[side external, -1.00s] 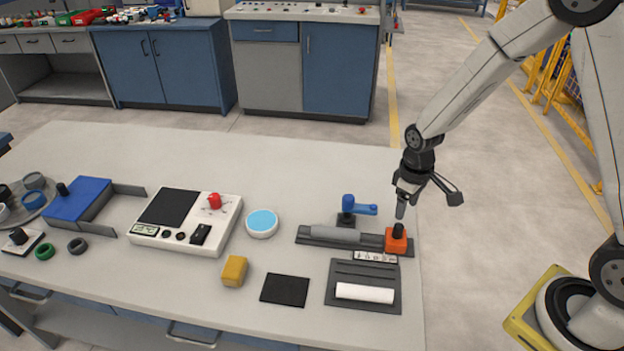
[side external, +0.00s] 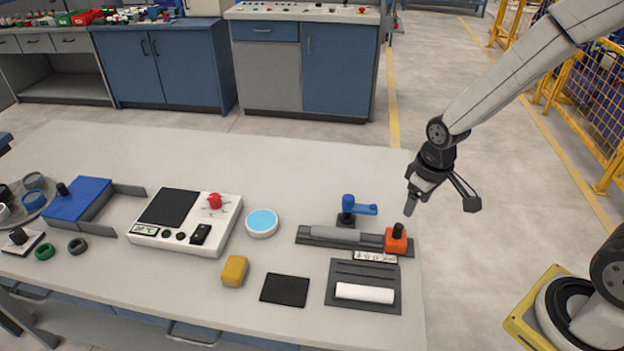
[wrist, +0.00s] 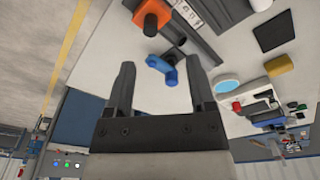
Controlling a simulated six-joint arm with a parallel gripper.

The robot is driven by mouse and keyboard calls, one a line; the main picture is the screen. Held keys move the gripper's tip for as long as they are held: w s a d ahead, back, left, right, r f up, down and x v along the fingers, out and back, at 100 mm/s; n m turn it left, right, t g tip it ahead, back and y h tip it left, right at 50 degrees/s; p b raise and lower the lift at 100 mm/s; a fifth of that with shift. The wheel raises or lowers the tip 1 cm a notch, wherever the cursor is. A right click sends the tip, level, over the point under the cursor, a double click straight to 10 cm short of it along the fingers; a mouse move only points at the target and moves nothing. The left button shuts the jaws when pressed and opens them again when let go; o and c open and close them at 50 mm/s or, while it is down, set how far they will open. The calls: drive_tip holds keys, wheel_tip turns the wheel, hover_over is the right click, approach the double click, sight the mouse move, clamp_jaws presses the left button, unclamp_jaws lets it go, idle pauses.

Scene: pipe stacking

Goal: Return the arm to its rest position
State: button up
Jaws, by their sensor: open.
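My gripper (side external: 440,205) is open and empty in the side external view. It hangs in the air just past the table's right edge, up and to the right of the orange block with a black knob (side external: 397,238). In the wrist view my gripper (wrist: 162,85) shows both fingers spread wide with nothing held. The blue handle (wrist: 162,68) shows between the fingers but lies beyond them on the table. The orange block also shows in the wrist view (wrist: 153,14), beyond the fingertips.
A grey pipe (side external: 335,234) lies in a dark rail fixture beside the blue clamp (side external: 350,208). A white pipe (side external: 364,293) rests on a dark tray (side external: 340,270). A yellow block (side external: 234,271) and a black pad (side external: 285,290) lie left. Yellow fencing (side external: 590,90) stands at the back right.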

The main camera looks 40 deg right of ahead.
drive_tip(key=s+a+r+m+t, duration=0.1)
drive_tip(key=s+r, duration=0.2)
drive_tip(key=s, duration=0.2)
drive_tip(key=shift+a, duration=0.4)
